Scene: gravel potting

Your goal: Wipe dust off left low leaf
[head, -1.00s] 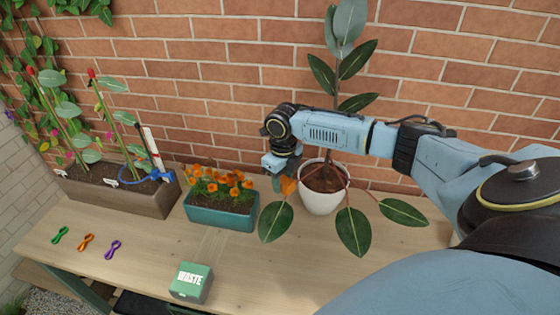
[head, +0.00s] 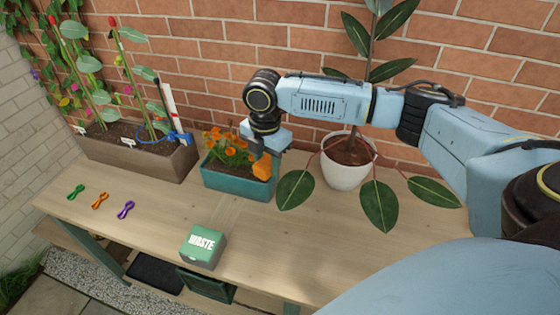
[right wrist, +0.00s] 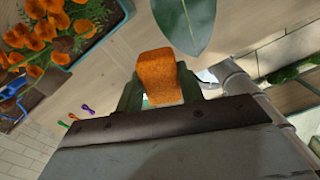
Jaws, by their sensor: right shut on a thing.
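A potted plant with large dark leaves stands in a white pot (head: 346,172) by the brick wall. Its left low leaf (head: 295,190) hangs out over the table to the left of the pot; in the right wrist view the leaf (right wrist: 186,22) shows at the top. I cannot make out dust on it. My right gripper (head: 262,152) is shut on an orange sponge (head: 262,168), which also shows in the right wrist view (right wrist: 158,75). The sponge is just left of the leaf and appears apart from it, in front of the flower planter's right end. My left gripper is out of view.
A teal planter (head: 237,186) with orange flowers stands beside the leaf. A green waste box (head: 203,248) is at the table's front edge. A brown planter (head: 150,160) and several coloured clips lie further left.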

